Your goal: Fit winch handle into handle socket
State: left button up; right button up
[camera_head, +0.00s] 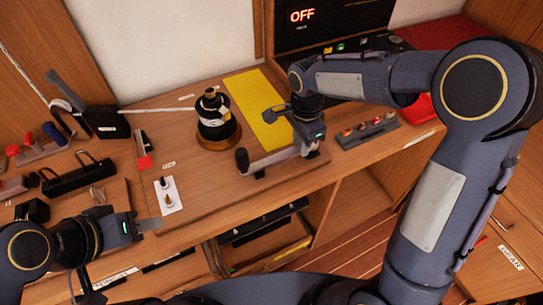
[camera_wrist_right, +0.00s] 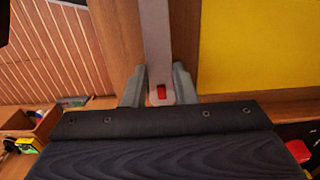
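The winch handle (camera_head: 272,158) is a grey bar with a black grip at its left end, low over the bench near its front edge. In the right wrist view the bar (camera_wrist_right: 156,35) runs away from me, with a red square at its near end. My right gripper (camera_head: 301,144) has a finger against each side of that end; the fingers (camera_wrist_right: 160,88) look shut on it. The winch (camera_head: 214,122) is a black drum on a gold base, upright, left of the handle. The handle socket is at its top (camera_head: 210,93); its opening is too small to make out. My left gripper (camera_head: 150,224) is away at the lower left, seen edge-on.
A yellow sheet (camera_head: 254,108) lies behind the handle. A rack of knobs (camera_head: 368,131) stands right of it. A black clutch-like lever block (camera_head: 104,122) stands farther left. Open shelves (camera_head: 345,205) lie below the bench edge.

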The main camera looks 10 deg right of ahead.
grip_shut()
jog(key=shift+r+p, duration=0.4)
jog(key=shift+r, duration=0.15)
notch_tip(320, 180, up, 4)
jog(key=p, duration=0.3)
jog(key=shift+r, duration=0.15)
